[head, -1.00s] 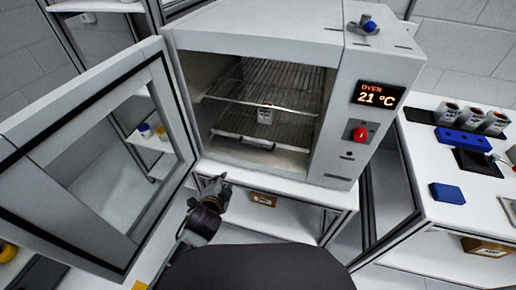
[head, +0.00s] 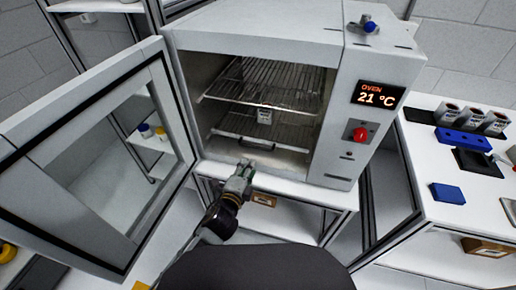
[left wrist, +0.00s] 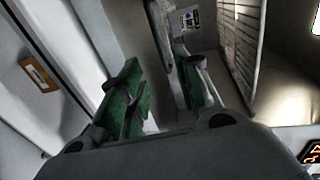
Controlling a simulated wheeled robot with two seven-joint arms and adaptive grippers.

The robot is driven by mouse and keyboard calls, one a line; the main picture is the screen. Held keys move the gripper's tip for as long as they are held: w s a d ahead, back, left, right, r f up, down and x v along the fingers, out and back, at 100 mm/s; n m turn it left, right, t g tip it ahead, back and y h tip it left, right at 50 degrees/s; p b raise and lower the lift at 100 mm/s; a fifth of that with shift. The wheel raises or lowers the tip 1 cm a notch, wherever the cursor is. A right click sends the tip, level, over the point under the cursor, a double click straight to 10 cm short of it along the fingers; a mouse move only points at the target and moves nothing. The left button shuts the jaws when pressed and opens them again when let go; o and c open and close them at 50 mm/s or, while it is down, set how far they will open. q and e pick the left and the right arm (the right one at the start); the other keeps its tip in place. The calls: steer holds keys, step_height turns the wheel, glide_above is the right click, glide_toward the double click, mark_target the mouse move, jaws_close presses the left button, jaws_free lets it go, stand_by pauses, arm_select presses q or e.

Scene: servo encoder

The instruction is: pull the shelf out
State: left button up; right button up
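The oven (head: 250,22) stands with its glass door (head: 110,140) swung wide open to the left. Inside, an upper wire shelf (head: 262,82) has a small white label (head: 264,116) at its front edge. A lower wire shelf (head: 262,130) with a dark front handle (head: 243,138) sits near the oven floor. My left gripper (head: 245,166) is at the front lip of the opening, below the lower shelf's handle. In the left wrist view its green-padded fingers (left wrist: 158,98) are apart, with nothing clearly held. Wire bars (left wrist: 240,40) show beyond them. My right gripper is not in view.
The oven's right panel carries a display (head: 378,97) reading 21 °C and a red knob (head: 360,134). A side table (head: 445,215) at right holds several cans and blue items. A brown-fronted box (head: 264,199) sits under the oven. The opened door bounds the left side.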

mark_target(258, 147)
arm_select(q)
steer(key=x, duration=1.1)
steer(key=shift+w+d+b, duration=0.1)
steer(key=shift+w+b, duration=0.2)
steer(key=shift+w, duration=0.05)
steer(key=shift+w+d+f, duration=0.15)
steer(key=shift+w+d, duration=0.05)
steer(key=shift+w, duration=0.35)
steer(key=shift+w+d+f, duration=0.1)
steer(key=shift+w, duration=0.2)
steer(key=c, duration=0.7)
jaws_close()
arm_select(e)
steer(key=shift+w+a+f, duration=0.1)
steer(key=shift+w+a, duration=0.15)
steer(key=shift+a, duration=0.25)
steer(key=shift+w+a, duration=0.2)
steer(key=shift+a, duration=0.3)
